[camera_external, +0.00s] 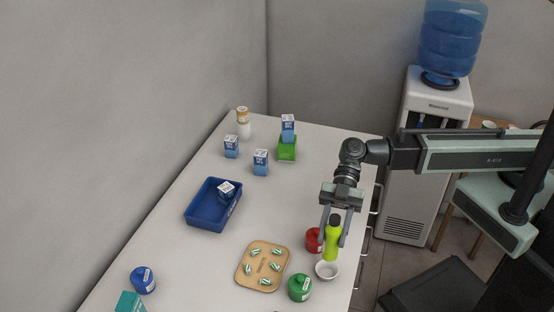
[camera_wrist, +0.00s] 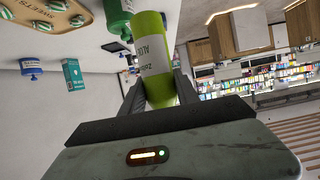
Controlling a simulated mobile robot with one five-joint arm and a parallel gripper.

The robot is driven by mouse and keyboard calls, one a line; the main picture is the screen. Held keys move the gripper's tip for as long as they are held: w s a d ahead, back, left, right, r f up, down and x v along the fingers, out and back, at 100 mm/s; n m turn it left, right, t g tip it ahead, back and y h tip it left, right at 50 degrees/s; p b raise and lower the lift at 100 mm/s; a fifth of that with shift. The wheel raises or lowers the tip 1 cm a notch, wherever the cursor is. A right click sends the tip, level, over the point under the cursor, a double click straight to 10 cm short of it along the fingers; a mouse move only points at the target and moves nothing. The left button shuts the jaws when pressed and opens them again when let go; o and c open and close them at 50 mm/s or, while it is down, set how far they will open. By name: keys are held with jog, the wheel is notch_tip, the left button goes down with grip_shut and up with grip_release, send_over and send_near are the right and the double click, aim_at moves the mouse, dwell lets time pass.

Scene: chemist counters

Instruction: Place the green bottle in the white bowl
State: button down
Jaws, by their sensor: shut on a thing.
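The green bottle (camera_external: 332,242) is bright lime green with a dark cap. My gripper (camera_external: 334,233) is shut on it, one finger on each side, and holds it upright. The bottle also shows in the wrist view (camera_wrist: 155,65) between the fingers, with a pale label. The small white bowl (camera_external: 327,270) is on the counter just in front of and slightly left of the bottle's lower end in the external view. Whether the bottle's base is over the bowl's rim or behind it I cannot tell. The bowl is not clearly seen in the wrist view.
A red jar (camera_external: 313,240) stands close left of the bottle, and a green jar (camera_external: 299,288) stands near the bowl. A wooden tray (camera_external: 243,280) with several packets lies left. A blue bin (camera_external: 196,222) and boxes are farther back. The counter's right edge is close by.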

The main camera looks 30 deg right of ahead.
aim_at(330, 254)
notch_tip(330, 254, down, 8)
jog(key=b, duration=0.8)
jog(key=shift+f, duration=0.2)
jog(key=shift+r, duration=0.25)
jog(key=shift+f, duration=0.2)
jog(key=c, duration=0.9)
grip_release()
jog(key=shift+r, duration=0.15)
